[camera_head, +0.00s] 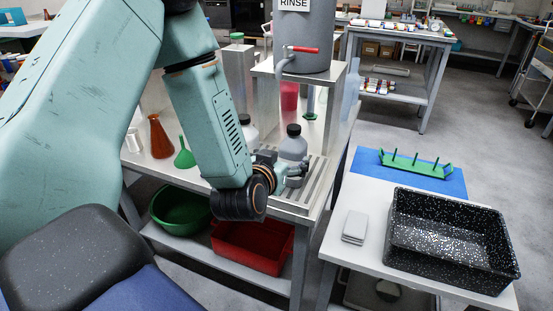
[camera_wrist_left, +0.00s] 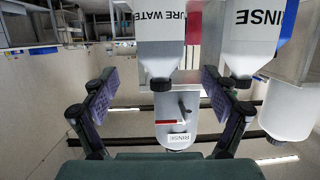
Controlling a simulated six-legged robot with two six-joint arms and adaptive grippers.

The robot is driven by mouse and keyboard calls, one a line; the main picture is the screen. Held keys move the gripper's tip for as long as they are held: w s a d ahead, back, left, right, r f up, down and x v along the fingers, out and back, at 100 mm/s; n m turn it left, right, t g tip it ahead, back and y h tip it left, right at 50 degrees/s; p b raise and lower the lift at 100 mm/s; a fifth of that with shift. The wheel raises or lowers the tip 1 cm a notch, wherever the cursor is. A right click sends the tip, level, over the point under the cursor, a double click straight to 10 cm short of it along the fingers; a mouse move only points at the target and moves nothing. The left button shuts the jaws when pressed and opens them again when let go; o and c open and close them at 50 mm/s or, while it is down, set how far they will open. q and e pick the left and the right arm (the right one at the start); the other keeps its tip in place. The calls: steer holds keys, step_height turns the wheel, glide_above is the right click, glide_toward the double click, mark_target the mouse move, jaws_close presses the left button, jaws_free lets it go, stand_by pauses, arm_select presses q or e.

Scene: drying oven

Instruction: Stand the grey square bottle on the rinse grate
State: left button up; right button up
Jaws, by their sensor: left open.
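The grey square bottle (camera_head: 293,146) with a black cap stands upright at the slatted rinse grate (camera_head: 312,190), beneath the tank's tap. Its base is partly hidden by my left gripper (camera_head: 296,175), so the contact below cannot be seen. My left gripper is open, low at the bottle's near side. The inverted left wrist view shows the grey bottle (camera_wrist_left: 166,58), marked "URE WATER", ahead between the spread fingers (camera_wrist_left: 158,82). I cannot tell whether a finger touches it. My right gripper is not in view.
A pale bottle (camera_head: 248,132) with a black cap stands left of the grey one. The rinse tank (camera_head: 305,40) is on a stand behind. A green funnel (camera_head: 184,155) and brown flask (camera_head: 160,138) are further left. A speckled tray (camera_head: 452,268) occupies the right table.

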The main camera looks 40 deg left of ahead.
arm_select(q)
steer(key=v, duration=0.4)
steer(key=shift+s+d+r, duration=0.1)
steer(key=shift+s, duration=0.1)
